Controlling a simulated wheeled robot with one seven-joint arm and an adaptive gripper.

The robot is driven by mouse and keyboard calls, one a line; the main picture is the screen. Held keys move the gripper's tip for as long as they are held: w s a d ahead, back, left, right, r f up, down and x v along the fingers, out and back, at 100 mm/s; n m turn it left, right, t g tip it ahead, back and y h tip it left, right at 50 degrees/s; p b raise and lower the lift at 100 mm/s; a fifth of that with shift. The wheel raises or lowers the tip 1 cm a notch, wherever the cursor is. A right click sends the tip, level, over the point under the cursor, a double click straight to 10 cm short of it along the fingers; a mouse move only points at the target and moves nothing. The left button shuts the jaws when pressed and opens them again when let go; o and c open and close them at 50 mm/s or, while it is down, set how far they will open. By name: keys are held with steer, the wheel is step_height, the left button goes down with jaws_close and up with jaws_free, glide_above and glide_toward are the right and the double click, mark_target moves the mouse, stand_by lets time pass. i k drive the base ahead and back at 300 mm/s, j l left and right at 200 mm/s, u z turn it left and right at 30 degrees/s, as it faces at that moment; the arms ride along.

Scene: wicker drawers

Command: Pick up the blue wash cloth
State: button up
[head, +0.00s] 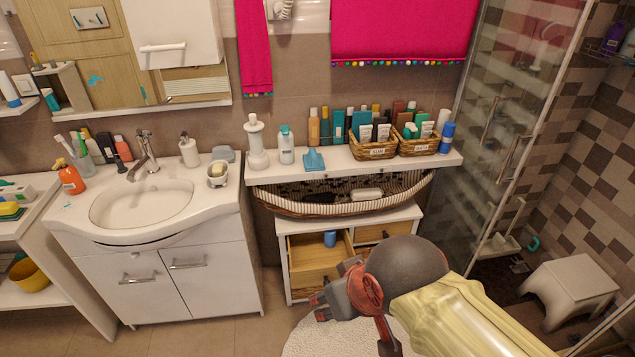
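My gripper (320,305) is low in front of the drawer unit, well below and apart from the cloth. Its dark fingertips point left, and nothing is visibly held. The fingers are seen at an angle, so how far apart they are is unclear.
Two wicker baskets (376,151) of bottles stand on the shelf's right part, and a white pump-like holder (256,142) on its left. An open drawer (316,262) with a blue cylinder (330,239) lies below. A sink (140,204) is left, a glass shower door (510,130) right.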

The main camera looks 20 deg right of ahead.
mark_target(314, 157)
steer(key=i+l, duration=0.15)
steer(key=i, duration=0.35)
steer(key=i+l+z, duration=0.15)
steer(key=i, duration=0.35)
steer(key=i+z, duration=0.1)
steer(key=z, duration=1.35)
